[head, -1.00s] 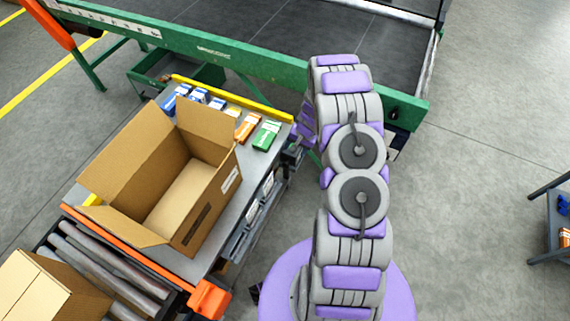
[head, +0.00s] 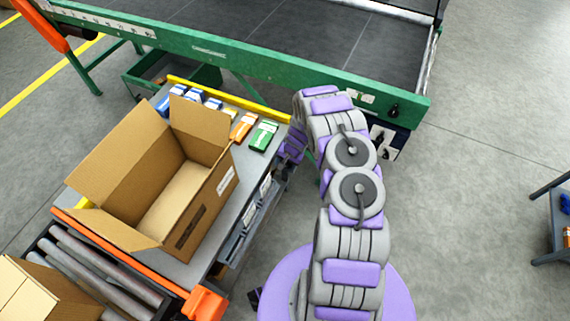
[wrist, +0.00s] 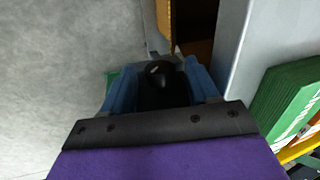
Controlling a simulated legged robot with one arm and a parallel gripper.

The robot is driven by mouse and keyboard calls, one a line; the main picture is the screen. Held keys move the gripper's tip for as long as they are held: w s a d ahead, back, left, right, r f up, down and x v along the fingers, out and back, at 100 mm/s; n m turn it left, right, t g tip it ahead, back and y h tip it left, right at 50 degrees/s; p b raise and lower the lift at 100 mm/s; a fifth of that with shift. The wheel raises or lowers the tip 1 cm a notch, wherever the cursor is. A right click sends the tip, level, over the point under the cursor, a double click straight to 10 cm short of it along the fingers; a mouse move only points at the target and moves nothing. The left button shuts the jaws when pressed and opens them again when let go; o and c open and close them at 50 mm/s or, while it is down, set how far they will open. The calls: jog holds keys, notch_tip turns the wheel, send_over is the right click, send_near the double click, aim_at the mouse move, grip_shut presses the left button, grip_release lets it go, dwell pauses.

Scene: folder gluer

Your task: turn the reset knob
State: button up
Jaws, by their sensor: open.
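A black rounded knob (wrist: 160,71) with a small pale mark on top shows in the wrist view. I take it for the reset knob. My gripper (wrist: 159,80) is open, with one blue finger on each side of the knob. I cannot tell whether the fingers touch it. In the head view, my gripper is at the right edge of the grey packing table (head: 250,172), largely hidden by my arm. The knob cannot be made out there.
An open cardboard box (head: 205,205) and several small cartons, one green (head: 264,136), are on the table. A yellow rail (head: 230,99) runs along its back edge. The green conveyor frame (head: 230,52) passes behind. Open floor (head: 485,130) is at right.

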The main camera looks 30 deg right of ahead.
jog(key=c, duration=1)
jog(key=shift+w+a+r+g+p, duration=0.15)
jog(key=shift+a+g+p, duration=0.15)
jog(key=shift+p, duration=0.15)
jog(key=shift+g+h+p, duration=0.3)
jog(key=shift+p, duration=0.05)
jog(key=shift+a+g+h+b, duration=0.15)
jog(key=shift+g+h+b, duration=0.15)
jog(key=shift+g+h, duration=0.35)
jog(key=shift+w+g+h, duration=0.1)
jog(key=shift+g+h, duration=0.25)
jog(key=shift+g, duration=0.1)
